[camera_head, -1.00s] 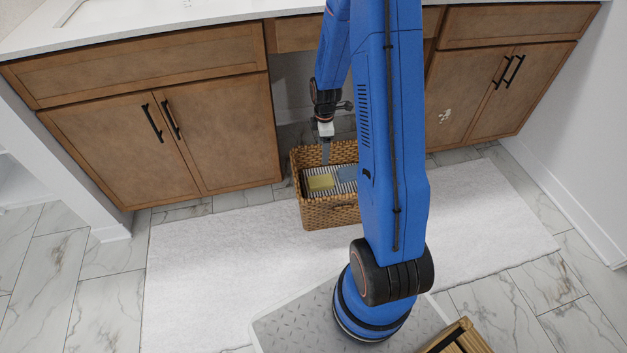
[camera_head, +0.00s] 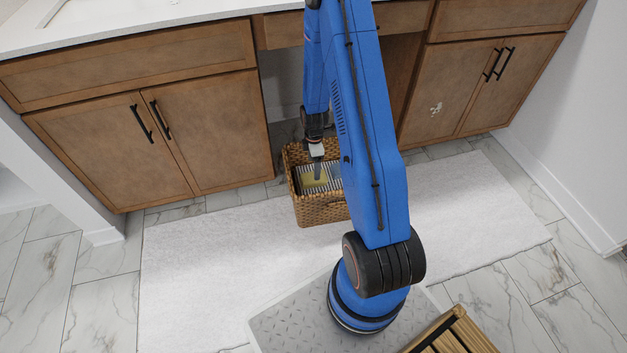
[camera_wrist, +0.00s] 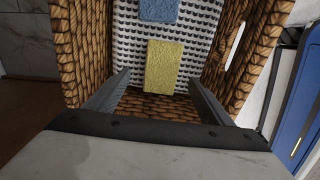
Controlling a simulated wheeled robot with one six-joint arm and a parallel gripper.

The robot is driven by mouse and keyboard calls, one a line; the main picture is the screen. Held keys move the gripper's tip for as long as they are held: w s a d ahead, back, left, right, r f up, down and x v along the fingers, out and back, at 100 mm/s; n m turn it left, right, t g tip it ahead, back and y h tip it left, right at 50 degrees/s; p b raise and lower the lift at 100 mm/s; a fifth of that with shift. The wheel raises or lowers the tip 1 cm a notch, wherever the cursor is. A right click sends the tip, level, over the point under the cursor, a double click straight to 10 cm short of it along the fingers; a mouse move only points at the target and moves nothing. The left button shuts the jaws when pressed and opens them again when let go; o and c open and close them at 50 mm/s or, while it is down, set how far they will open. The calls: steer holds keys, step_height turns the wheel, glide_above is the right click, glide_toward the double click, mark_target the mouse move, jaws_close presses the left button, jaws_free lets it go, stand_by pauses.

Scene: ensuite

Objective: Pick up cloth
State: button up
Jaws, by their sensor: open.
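A yellow textured piece like a folded cloth (camera_wrist: 165,66) lies in a wicker basket (camera_head: 322,212), on a black-and-white patterned fabric (camera_wrist: 125,42). A similar blue piece (camera_wrist: 159,9) lies beyond it. I cannot tell which of these is the task's cloth. My gripper (camera_head: 317,172) points down into the basket. In the wrist view its two fingers (camera_wrist: 157,73) are apart, one on each side of the yellow piece's near end, with nothing held between them. Whether the fingertips touch the fabric cannot be seen. My arm hides the basket's right part in the head view.
The basket walls rise close around my gripper. The basket stands on a white rug (camera_head: 215,265), before the open gap between wooden cabinets (camera_head: 150,140). A slatted wooden piece (camera_head: 455,335) is at the lower right. The rug left of the basket is clear.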

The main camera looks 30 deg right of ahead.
mark_target(307, 179)
steer(key=shift+s+a+f, duration=0.1)
steer(key=shift+f, duration=1.7)
steer(key=shift+a+f, duration=0.1)
steer(key=shift+f, duration=1.7)
steer(key=c, duration=1.1)
